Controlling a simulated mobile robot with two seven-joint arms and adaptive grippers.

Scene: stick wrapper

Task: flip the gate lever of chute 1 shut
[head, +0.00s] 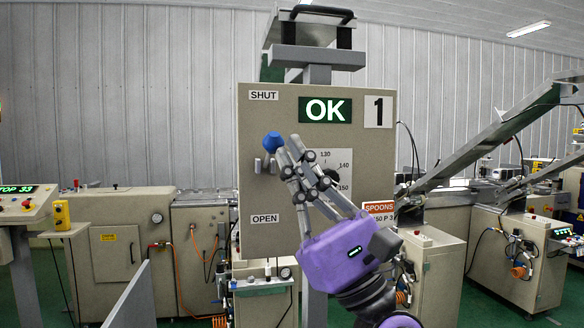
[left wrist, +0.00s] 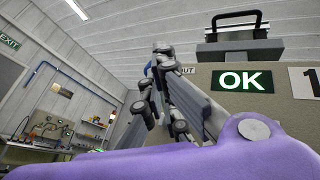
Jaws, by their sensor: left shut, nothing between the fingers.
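The chute 1 panel (head: 250,190) is a beige box marked 1, with a lit green OK display (head: 325,110). A SHUT label (head: 264,95) is at its upper left and an OPEN label (head: 265,218) at its lower left. The lever's blue knob (head: 272,141) stands between them, somewhat nearer SHUT. The lever's arm is mostly hidden. My purple left gripper (head: 289,158) is shut and empty, its fingertips just right of and below the knob; I cannot tell if they touch. In the left wrist view the shut fingers (left wrist: 160,85) hide part of the SHUT label. My right gripper is not in view.
A dial (head: 334,160) on the panel is partly behind my fingers. A SPOONS sign (head: 380,207) stands right of my gripper. Machines line both sides, with a sloping conveyor (head: 480,145) at right. A black handle (head: 316,14) tops the post above the panel.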

